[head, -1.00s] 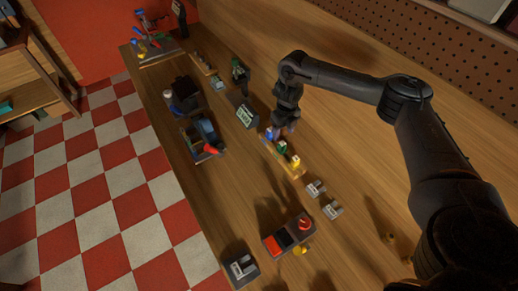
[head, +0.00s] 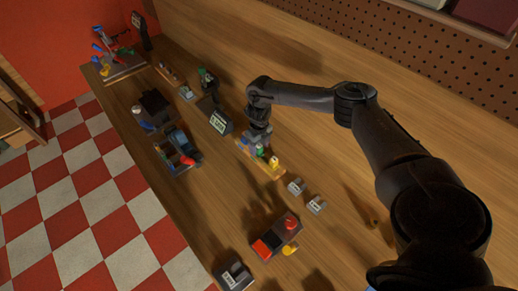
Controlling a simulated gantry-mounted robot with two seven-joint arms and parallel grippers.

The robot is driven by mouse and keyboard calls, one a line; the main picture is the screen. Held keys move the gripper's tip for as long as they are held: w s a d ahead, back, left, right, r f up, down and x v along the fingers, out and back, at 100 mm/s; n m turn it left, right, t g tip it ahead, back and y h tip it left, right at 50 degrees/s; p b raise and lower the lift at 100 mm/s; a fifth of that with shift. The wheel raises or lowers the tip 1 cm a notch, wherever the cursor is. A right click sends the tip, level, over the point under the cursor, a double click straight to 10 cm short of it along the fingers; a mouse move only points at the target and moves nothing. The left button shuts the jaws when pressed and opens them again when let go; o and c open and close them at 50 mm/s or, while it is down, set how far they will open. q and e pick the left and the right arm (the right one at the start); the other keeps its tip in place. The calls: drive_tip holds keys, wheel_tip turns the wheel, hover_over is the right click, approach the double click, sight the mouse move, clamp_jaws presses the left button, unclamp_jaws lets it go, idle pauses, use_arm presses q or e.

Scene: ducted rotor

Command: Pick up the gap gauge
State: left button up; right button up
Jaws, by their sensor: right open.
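I cannot tell for sure which small item is the gap gauge. A narrow wooden rack (head: 271,173) on the bench holds small coloured pieces, among them a green piece (head: 260,150) and a yellow piece (head: 274,162). My right gripper (head: 257,142) points down at the rack's far left end, over or among its pieces. It is open; its fingertips are small and dark, and whether they touch anything is unclear. The gripper hides that end of the rack. My left gripper is out of view.
A small display (head: 219,122) stands left of the rack. Two small grey blocks (head: 297,187) (head: 316,205) lie to its right. A box with red parts (head: 275,238) is nearer, and a tray of tools (head: 174,152) is left. Bare bench lies between them.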

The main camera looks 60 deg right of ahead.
drive_tip(key=shift+f, duration=0.65)
drive_tip(key=shift+c, duration=0.2)
drive_tip(key=c, duration=1)
drive_tip(key=shift+r, duration=0.1)
